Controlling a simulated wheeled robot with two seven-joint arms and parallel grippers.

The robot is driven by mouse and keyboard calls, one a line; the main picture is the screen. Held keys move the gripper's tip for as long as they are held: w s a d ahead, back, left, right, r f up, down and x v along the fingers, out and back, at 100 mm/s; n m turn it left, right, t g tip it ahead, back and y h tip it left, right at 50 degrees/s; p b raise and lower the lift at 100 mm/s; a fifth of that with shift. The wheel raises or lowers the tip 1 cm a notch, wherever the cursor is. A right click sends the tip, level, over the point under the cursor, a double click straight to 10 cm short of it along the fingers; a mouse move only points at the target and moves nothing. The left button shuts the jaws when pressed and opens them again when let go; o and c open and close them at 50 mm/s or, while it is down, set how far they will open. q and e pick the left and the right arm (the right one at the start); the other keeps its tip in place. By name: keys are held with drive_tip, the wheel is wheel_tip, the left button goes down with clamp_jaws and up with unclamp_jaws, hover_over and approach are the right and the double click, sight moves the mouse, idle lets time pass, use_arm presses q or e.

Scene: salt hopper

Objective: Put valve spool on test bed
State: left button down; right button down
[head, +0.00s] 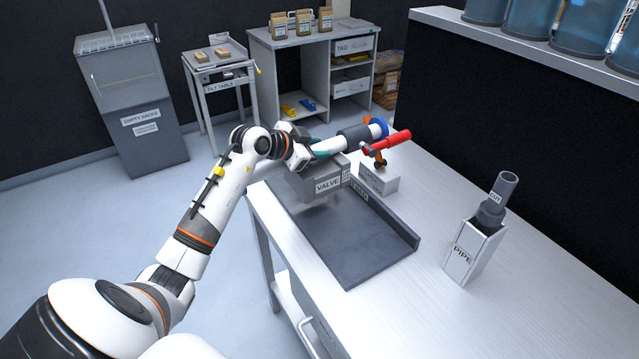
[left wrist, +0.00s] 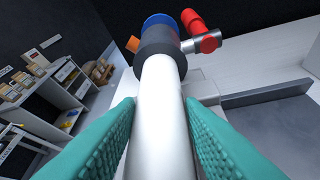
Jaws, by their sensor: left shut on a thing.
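The valve spool is a white pipe (head: 333,146) with a dark collar, a blue end ring and a red handle (head: 390,140). My left gripper (head: 318,152) is shut on its white pipe and holds it roughly level. In the left wrist view the teal finger pads lie on both sides of the white pipe (left wrist: 162,110). The spool shows above a grey block labelled VALVE (head: 318,187) in the head view; I cannot tell whether they touch. A dark, low-walled tray (head: 350,245), perhaps the test bed, lies in front; a label on its wall is partly hidden.
A white holder labelled PIPE (head: 462,262) with a grey pipe stands right of the tray. A small pale block (head: 380,180) sits behind the tray. The bench (head: 530,290) is clear at the front right. A shelf with blue containers (head: 540,18) is at the upper right.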

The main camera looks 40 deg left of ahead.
sight(316, 171)
use_arm(q)
wheel_tip(316, 171, down, 7)
drive_tip(key=shift+r, duration=0.1)
idle(0.3)
drive_tip(key=c, duration=1)
unclamp_jaws()
drive_tip(key=shift+f, duration=0.2)
drive_tip(key=shift+o, duration=0.2)
drive_tip(key=shift+r, duration=0.1)
drive_tip(key=v, duration=1.2)
drive_tip(key=shift+b, duration=0.3)
drive_tip(key=shift+d, duration=0.1)
